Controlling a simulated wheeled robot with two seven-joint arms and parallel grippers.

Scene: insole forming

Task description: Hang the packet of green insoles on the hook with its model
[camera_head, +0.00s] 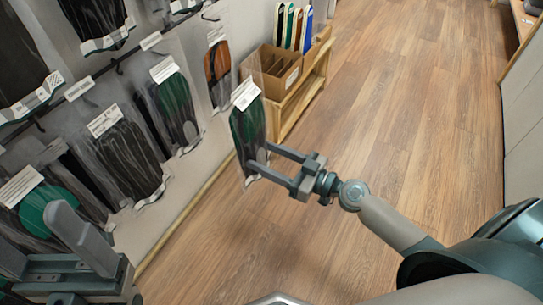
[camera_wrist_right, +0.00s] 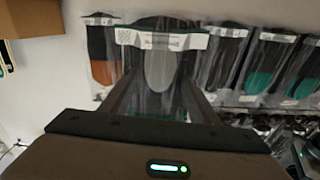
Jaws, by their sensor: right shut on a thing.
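The packet of green insoles (camera_head: 247,128) is a clear bag with a white label at its top and dark green insoles inside. My right gripper (camera_head: 257,162) is shut on its lower part and holds it upright in front of the display wall, over the floor's left side. In the right wrist view the packet (camera_wrist_right: 160,67) stands between the fingers, its label facing me. A similar green packet (camera_head: 176,108) hangs on the wall to its left. The hook behind the held packet is not clearly visible. My left gripper (camera_head: 45,240) is at the lower left, fingers apart and empty.
The wall also holds an orange-brown insole packet (camera_head: 217,68), a black packet (camera_head: 127,155) and another green packet (camera_head: 42,208). A cardboard box (camera_head: 276,70) with insoles stands on a wooden shelf (camera_head: 303,98) just beyond the held packet. The wooden floor (camera_head: 410,90) is clear.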

